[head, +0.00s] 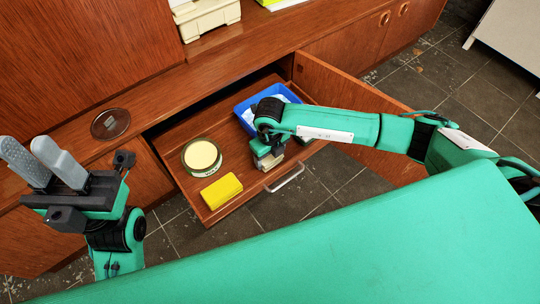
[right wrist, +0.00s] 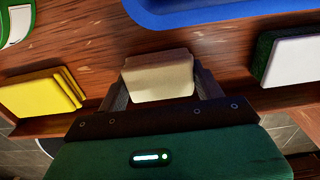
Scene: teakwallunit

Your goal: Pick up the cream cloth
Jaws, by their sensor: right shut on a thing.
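The cream cloth (right wrist: 158,77) is a small folded block between the two fingers of my right gripper (right wrist: 160,92) in the right wrist view. My right gripper is shut on it. In the head view, my right gripper (head: 268,160) reaches down at the open drawer (head: 215,155), and the cloth is mostly hidden under the arm. I cannot tell whether the cloth touches the drawer floor. My left gripper (head: 45,165) is at the left, fingers pointing up, apart and empty.
In the drawer are a yellow cloth (head: 221,191), a green-rimmed round tin (head: 202,157), a blue tray (head: 243,107) and, in the wrist view, a green-and-white sponge (right wrist: 290,60). A glass disc (head: 110,124) lies on the ledge. A cabinet door (head: 345,88) stands open beside my right arm.

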